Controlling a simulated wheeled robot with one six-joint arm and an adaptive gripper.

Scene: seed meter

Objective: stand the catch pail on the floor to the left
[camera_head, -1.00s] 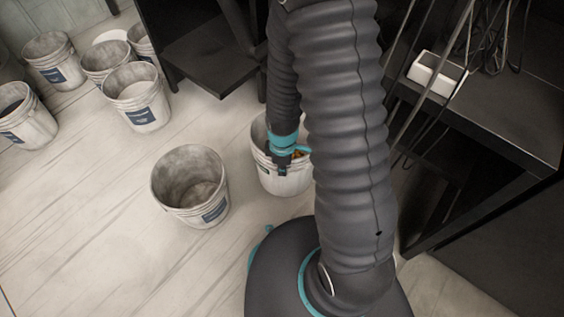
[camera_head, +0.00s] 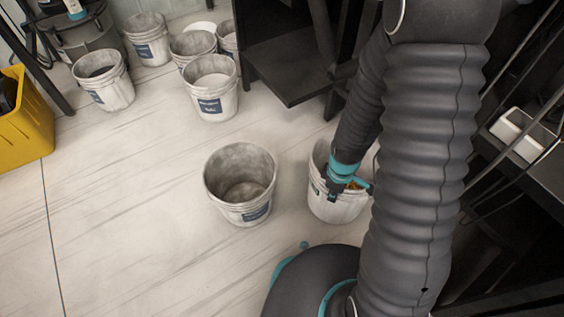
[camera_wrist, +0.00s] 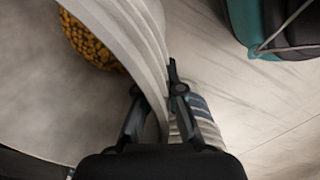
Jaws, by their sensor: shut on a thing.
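The pail in my gripper, which I take for the catch pail (camera_head: 335,210), is whitish with orange-yellow grains at its bottom. My gripper (camera_head: 340,188) reaches down to its rim. In the wrist view the two fingers (camera_wrist: 155,88) are shut on the pail's wall (camera_wrist: 128,28), one inside and one outside, with the grains (camera_wrist: 90,42) on the inner side. The pail looks upright. I cannot tell whether its base touches the floor. My arm hides its right side.
An empty-looking pail (camera_head: 232,212) stands just left of the held one. Several pails (camera_head: 214,104) stand at the back left. A yellow bin (camera_head: 28,135) is at the left edge. Dark shelving (camera_head: 290,70) is behind. Bare floor (camera_head: 120,200) lies left of the empty pail.

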